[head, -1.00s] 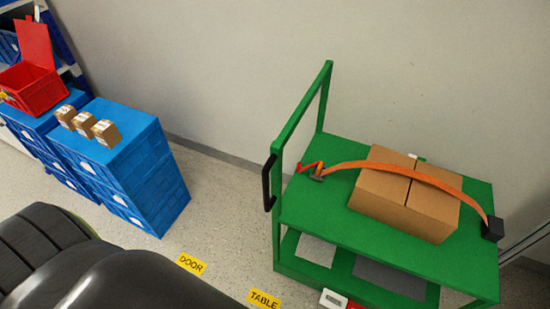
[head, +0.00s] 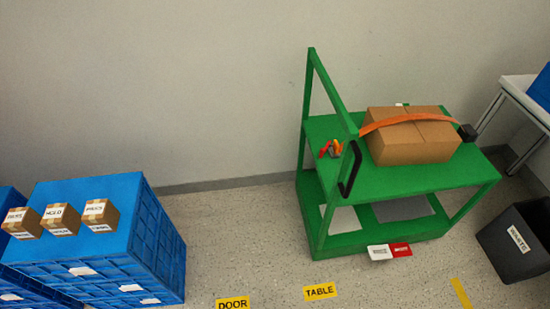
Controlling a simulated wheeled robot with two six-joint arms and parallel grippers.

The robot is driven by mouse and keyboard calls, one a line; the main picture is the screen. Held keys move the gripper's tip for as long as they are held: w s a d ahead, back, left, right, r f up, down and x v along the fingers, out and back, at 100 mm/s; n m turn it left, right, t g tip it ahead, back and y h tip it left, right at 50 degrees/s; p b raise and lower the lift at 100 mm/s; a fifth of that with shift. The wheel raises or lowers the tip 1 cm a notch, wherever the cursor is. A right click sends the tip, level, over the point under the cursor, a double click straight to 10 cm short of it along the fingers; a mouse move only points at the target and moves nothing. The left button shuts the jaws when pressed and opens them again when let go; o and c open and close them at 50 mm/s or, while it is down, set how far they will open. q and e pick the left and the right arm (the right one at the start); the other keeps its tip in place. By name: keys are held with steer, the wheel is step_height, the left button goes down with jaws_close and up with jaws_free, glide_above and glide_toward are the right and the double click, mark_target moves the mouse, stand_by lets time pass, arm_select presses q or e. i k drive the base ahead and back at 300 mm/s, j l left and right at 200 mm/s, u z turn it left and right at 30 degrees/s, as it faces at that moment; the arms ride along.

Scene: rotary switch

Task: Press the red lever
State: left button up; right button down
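A small red and orange piece (head: 330,148) with a grey part sits on the green cart's top (head: 440,178), near its upright frame. It may be the red lever, but it is too small to tell. An orange strap (head: 420,119) arches over a cardboard box (head: 410,150) on the cart and ends at a black block (head: 467,132). Neither of my grippers is in view.
Blue crates (head: 150,240) carry small labelled boxes (head: 62,219) at left. A black bin (head: 515,240) and a white table (head: 525,98) stand at right. A white and red sign (head: 390,251) is low on the cart. Floor between crates and cart is clear.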

mark_target(322, 150)
steer(key=k+j, duration=0.1)
steer(key=j, duration=1.3)
steer(key=k, duration=0.05)
